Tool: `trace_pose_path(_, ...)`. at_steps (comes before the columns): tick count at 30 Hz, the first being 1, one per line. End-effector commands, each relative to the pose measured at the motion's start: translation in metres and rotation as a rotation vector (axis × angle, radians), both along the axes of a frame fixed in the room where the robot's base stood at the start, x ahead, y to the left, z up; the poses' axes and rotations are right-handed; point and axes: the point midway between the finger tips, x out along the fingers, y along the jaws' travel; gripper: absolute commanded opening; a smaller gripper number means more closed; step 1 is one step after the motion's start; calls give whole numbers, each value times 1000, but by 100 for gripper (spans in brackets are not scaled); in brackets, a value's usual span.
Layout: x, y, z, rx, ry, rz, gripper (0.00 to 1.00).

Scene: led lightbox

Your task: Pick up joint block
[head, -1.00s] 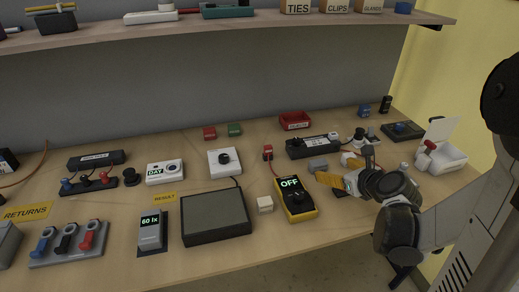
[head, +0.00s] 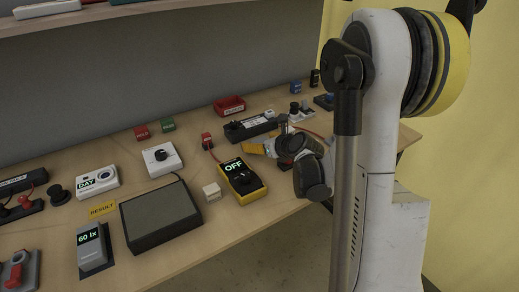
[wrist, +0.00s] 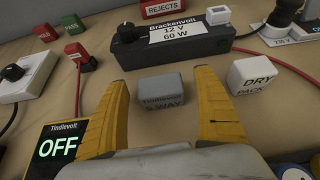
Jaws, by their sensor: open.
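The joint block appears to be the small grey block marked "5-WAY" (wrist: 164,97), which lies on the bench in the wrist view. My gripper (wrist: 161,80) is open, with one yellow finger on each side of the block and visible gaps between block and fingers. The block sits between the forward parts of the fingers, and nothing is held. In the head view my gripper (head: 258,148) is low over the bench, right of the yellow meter. I cannot make out the block there.
A black power supply (wrist: 170,42) lies just beyond the block. A white "DRY PACK" block (wrist: 253,75) is close to the right finger. The yellow meter reading "OFF" (head: 241,180) is to the left. A red rejects tray (head: 229,106) stands farther back.

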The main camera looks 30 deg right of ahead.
Motion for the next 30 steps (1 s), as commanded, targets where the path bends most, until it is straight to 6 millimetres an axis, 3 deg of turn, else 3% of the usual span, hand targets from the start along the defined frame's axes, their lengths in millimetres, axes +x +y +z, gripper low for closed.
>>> trace_pose_path(6,1,0,0,0,0,0,77)
trace_pose_path(11,1,0,0,0,0,0,28)
trace_pose_path(12,1,0,0,0,0,0,22)
trace_pose_path(23,1,0,2,-1,0,0,22)
trace_pose_path(30,1,0,28,-1,0,0,22)
